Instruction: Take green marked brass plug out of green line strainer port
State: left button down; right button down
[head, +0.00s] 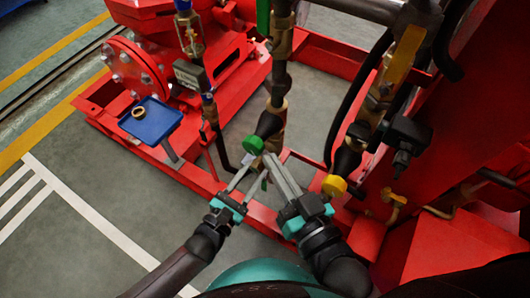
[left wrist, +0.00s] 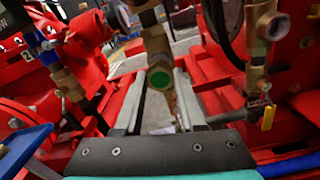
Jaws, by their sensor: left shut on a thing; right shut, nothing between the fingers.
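The green marked plug (head: 253,145) is at the lower end of the dark strainer branch on the green line. In the left wrist view, its round green face in a brass rim (left wrist: 160,78) shows between my left fingertips. My left gripper (head: 248,164) is shut on the plug, one finger on each side. I cannot tell whether the plug is still seated in the strainer port (head: 268,124) or slightly out. My right gripper (head: 268,163) is shut and empty, its fingertips just right of and below the plug.
A blue tray (head: 167,121) with a brass ring (head: 138,112) stands at the left. A yellow marked plug (head: 334,186) is on the neighbouring line at the right. Red frame rails (head: 196,172) and vertical pipes crowd the area. The floor at lower left is clear.

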aim_at(255, 170)
pick_arm(q)
jog(key=shift+p+v, duration=0.35)
jog(key=shift+v, duration=1.5)
